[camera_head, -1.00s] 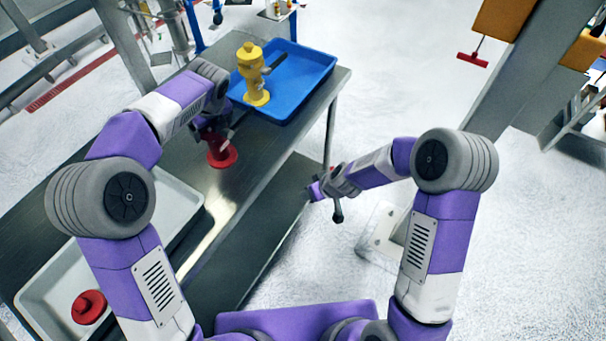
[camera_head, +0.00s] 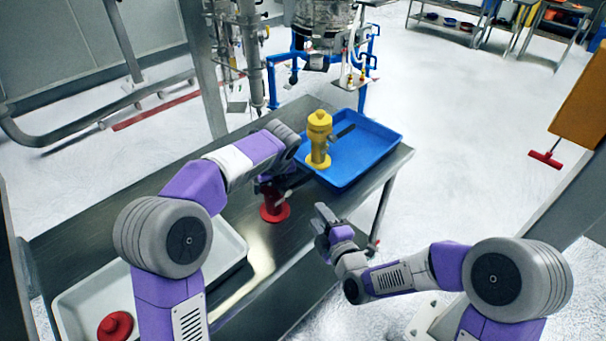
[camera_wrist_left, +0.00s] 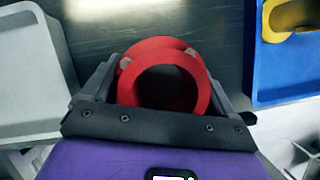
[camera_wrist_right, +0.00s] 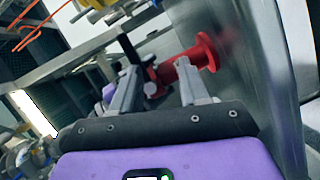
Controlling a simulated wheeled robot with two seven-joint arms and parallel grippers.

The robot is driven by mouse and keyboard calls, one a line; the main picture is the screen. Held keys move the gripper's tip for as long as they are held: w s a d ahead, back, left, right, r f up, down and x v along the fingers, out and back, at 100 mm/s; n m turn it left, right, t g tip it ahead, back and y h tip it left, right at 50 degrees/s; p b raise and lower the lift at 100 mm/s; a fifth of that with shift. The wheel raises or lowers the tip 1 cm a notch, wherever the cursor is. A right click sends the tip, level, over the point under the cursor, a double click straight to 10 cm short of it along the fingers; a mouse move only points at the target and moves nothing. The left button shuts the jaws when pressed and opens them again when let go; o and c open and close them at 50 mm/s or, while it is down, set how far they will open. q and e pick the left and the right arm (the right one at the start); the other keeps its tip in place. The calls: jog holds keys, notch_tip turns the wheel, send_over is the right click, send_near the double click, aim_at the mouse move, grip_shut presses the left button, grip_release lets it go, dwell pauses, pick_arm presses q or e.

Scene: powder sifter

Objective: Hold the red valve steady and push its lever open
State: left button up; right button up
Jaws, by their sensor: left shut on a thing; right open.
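The red valve (camera_head: 274,210) stands upright on the steel table, between the white tray and the blue tray. My left gripper (camera_head: 268,186) is shut on the red valve; in the left wrist view its fingers clasp both sides of the round red body (camera_wrist_left: 165,60). My right gripper (camera_head: 322,218) is open and empty, beside the valve to its right and apart from it. In the right wrist view the red valve (camera_wrist_right: 205,55) lies beyond the fingertips, with a dark part between the fingers that may be its lever. The lever is mostly hidden in the head view.
A yellow valve (camera_head: 319,140) with a dark lever stands at the near-left edge of the blue tray (camera_head: 385,135). A white tray (camera_head: 232,240) at the near left holds another red part (camera_head: 116,326). The table's right edge lies close to my right gripper.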

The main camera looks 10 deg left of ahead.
aim_at(306, 181)
jog(key=w+a+r+n, duration=0.1)
jog(key=w+a, duration=0.1)
jog(key=w, duration=0.1)
jog(key=w+a+r+n+t, duration=0.1)
jog(key=w+a, duration=0.1)
jog(key=w, duration=0.2)
jog(key=w+a+r+n, duration=0.1)
jog(key=w+a, duration=0.1)
jog(key=w, duration=0.2)
jog(key=shift+w+a+r+t, duration=0.15)
jog(key=shift+w+r+t, duration=0.15)
jog(key=shift+r, duration=0.1)
jog(key=shift+c, duration=0.3)
grip_shut()
